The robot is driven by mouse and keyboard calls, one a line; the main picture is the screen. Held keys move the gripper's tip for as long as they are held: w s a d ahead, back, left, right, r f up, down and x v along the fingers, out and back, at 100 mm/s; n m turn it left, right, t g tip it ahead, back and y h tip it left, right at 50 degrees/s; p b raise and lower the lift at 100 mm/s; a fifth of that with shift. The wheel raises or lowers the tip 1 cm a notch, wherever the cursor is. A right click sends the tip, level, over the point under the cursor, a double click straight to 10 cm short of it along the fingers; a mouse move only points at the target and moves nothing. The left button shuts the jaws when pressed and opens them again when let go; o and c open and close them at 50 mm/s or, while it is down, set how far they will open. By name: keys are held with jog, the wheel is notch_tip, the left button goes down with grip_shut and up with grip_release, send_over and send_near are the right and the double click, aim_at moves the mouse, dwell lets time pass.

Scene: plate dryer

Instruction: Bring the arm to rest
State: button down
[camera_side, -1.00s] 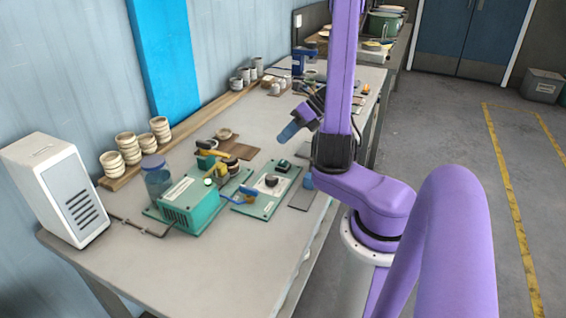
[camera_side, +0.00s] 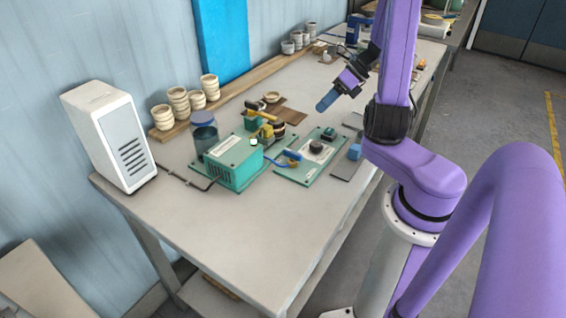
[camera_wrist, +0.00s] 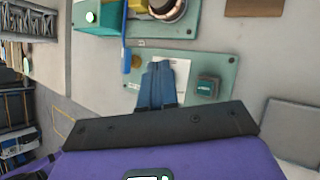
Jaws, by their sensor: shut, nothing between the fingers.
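My gripper (camera_side: 326,103) hangs over the work table (camera_side: 235,255) in the side view, above and apart from the green boards. Its blue fingers are together with nothing between them. They also show in the wrist view (camera_wrist: 157,68), pointing at a green board (camera_wrist: 215,62) with a small dark block (camera_wrist: 207,88) on it. The purple arm bends at the right of the side view. The gap between fingertips and board is hard to judge.
Stacked cups (camera_side: 179,102) line the back plank. A small blue block (camera_side: 354,152) is by the right edge. The table's front is clear.

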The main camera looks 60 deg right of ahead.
jog(key=s+a+r+n+g+h, duration=0.1)
jog(key=a+n+g, duration=0.3)
jog(key=a+n, duration=0.55)
jog(key=s+a+r+n+g+h, duration=0.15)
jog(key=a+n+g, duration=0.4)
jog(key=n, duration=0.75)
jog(key=s+a+r+n+t+h, duration=0.1)
jog(key=s+a+n+t, duration=0.1)
jog(key=s+a+n, duration=0.2)
jog(key=s+a+r+n+t+h, duration=0.2)
jog(key=s+a+n, duration=0.3)
jog(key=n, duration=1.5)
jog(key=shift+s+a, duration=0.2)
jog(key=shift+s, duration=2.15)
dwell(1.0)
